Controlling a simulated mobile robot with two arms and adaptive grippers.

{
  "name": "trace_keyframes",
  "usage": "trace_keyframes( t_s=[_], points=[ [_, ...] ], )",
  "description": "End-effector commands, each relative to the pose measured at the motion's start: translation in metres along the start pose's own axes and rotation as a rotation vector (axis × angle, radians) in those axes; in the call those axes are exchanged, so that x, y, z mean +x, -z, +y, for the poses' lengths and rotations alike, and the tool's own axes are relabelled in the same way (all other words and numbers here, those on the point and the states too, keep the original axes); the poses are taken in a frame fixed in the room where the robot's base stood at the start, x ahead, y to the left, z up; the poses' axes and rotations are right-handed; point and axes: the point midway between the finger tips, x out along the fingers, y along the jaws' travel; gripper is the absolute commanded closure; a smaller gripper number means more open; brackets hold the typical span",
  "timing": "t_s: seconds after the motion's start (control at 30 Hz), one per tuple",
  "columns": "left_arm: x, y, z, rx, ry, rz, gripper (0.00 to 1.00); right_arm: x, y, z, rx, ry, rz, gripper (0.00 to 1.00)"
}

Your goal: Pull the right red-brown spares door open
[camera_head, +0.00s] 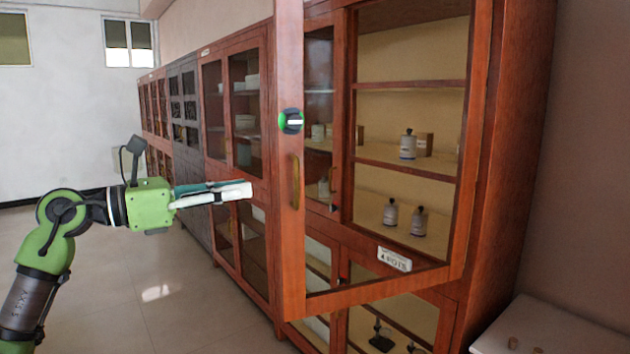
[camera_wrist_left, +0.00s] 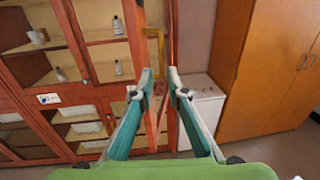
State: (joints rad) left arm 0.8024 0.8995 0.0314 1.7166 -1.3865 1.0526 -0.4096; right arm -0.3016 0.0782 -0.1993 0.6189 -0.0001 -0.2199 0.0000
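The right red-brown spares door (camera_head: 291,240) stands swung out from its cabinet in the head view, its glass showing the shelves behind. Its brass handle (camera_head: 295,182) is on the near stile; it also shows in the wrist view (camera_wrist_left: 154,38). My left gripper (camera_head: 248,189) is just left of this stile at handle height, with a visible gap to the handle. In the left wrist view the gripper (camera_wrist_left: 163,80) has its fingers apart, with the door seen nearly edge-on beyond them. Nothing is held. My right gripper is not in view.
The cabinet shelves hold several small bottles (camera_head: 408,146). A white label (camera_head: 394,259) is on the rail below them. A low white unit (camera_head: 545,330) stands at the right, and an orange-brown cupboard (camera_wrist_left: 268,70) shows in the wrist view. The floor (camera_head: 150,310) on the left is clear.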

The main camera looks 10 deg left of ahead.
Motion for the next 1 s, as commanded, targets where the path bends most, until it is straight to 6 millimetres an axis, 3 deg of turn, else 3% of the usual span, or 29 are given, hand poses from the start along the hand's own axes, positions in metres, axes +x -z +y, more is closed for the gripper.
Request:
trace_keyframes(
  t_s=[0.17,0.5,0.7,1.0],
  points=[
    [0.035,-0.006,-0.002,-0.004,0.007,-0.004,0.86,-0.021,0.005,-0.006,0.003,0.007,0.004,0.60],
    [0.104,-0.005,-0.003,-0.003,0.007,-0.004,0.86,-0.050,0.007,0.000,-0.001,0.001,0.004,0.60],
    [0.124,-0.003,-0.003,-0.001,0.006,-0.003,0.86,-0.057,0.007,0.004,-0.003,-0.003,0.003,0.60],
    [0.128,-0.001,-0.002,-0.001,0.004,-0.002,0.86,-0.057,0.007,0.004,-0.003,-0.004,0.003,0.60]
  ],
)
